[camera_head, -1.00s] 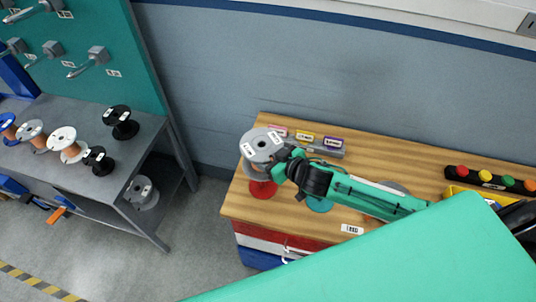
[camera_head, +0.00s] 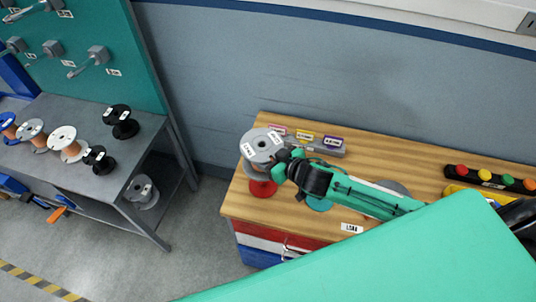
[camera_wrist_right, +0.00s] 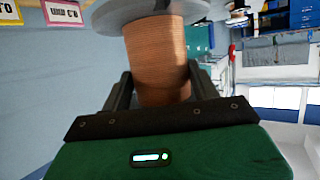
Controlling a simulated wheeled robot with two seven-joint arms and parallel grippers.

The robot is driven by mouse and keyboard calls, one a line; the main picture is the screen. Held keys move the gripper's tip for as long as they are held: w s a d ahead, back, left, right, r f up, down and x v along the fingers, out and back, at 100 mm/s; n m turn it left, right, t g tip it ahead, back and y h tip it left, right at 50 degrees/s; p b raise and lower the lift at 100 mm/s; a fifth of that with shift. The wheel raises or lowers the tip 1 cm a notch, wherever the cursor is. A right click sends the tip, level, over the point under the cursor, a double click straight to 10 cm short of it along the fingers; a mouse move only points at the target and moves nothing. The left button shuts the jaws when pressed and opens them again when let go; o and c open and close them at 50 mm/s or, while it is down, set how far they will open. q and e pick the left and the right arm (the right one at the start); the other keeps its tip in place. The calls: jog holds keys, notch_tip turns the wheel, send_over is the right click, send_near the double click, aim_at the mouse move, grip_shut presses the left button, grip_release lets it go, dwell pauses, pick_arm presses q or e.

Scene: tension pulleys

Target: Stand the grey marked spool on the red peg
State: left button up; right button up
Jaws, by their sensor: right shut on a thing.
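The grey marked spool (camera_head: 261,146) has a grey top flange with white labels. Its copper-coloured winding (camera_wrist_right: 155,45) shows in the right wrist view. My right gripper (camera_head: 281,160) is shut on the spool, with a finger on each side of the winding (camera_wrist_right: 160,85). The spool looks upright above the red base (camera_head: 262,188) of the red peg, at the left end of the wooden bench top. The peg's shaft is hidden by the spool. I cannot tell whether the spool's lower flange rests on the base or hangs just above it. My left gripper is not in view.
A teal base (camera_head: 320,204) and a grey disc (camera_head: 392,188) lie partly under my right arm. A holder with coloured labels (camera_head: 318,146) stands behind the spool. A black strip with coloured buttons (camera_head: 490,178) lies at right. A grey bench (camera_head: 80,110) at left holds several spools.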

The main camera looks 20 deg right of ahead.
jog(key=shift+r+p, duration=0.15)
jog(key=shift+p, duration=0.15)
dwell(0.5)
jog(key=shift+f, duration=0.2)
jog(key=shift+f+b, duration=0.75)
jog(key=shift+f, duration=0.6)
dwell(0.5)
jog(key=shift+f, duration=0.25)
jog(key=shift+f+b, duration=0.6)
jog(key=shift+f, duration=0.6)
dwell(0.6)
